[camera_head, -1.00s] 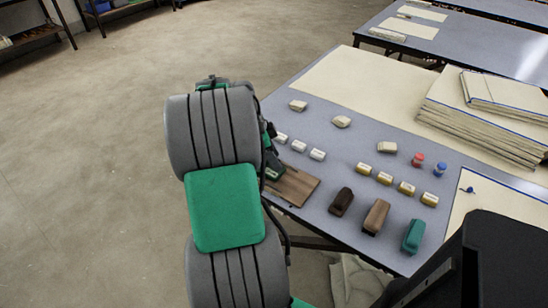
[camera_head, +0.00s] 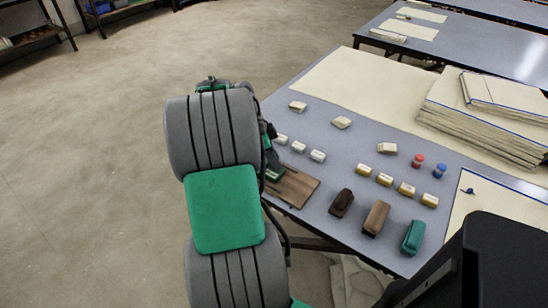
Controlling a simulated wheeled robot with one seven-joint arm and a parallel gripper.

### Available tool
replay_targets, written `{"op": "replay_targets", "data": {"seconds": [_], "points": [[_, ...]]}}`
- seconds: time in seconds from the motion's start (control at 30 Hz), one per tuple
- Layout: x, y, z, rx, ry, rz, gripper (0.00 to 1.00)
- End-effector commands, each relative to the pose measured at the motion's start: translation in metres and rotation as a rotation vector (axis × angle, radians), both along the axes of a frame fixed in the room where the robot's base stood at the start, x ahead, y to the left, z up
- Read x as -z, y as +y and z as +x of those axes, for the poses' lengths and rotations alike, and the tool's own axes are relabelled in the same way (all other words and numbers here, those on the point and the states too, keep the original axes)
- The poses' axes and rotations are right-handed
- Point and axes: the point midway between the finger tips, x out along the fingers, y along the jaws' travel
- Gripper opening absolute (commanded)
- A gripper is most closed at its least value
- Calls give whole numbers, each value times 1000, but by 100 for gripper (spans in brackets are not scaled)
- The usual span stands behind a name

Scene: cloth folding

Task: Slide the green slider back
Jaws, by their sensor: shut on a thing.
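A brown wooden board (camera_head: 294,187) lies at the near left corner of the grey-blue table. A small green piece, which looks like the green slider (camera_head: 274,174), shows at the board's left edge. My gripper (camera_head: 270,162) is at this piece, mostly hidden behind my own green and grey arm. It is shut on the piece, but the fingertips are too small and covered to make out. The slider's far side and the left part of the board are hidden by my arm.
Small white blocks (camera_head: 298,147) stand just behind the board. Brown, tan and teal blocks (camera_head: 413,237) stand along the near edge to the right. Yellow-banded blocks (camera_head: 406,189) and red and blue pegs (camera_head: 417,160) are farther in. A cloth stack (camera_head: 487,125) lies at right.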

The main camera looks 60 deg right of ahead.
Motion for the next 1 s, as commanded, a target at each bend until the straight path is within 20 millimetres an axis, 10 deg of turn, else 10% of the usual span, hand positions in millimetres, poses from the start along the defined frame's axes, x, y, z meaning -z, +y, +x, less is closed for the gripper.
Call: {"op": "replay_targets", "data": {"seconds": [0.8,1.0], "points": [[0,0,-1,0,0,0,0],[2,4,-32,4,-2,-2,0]]}}
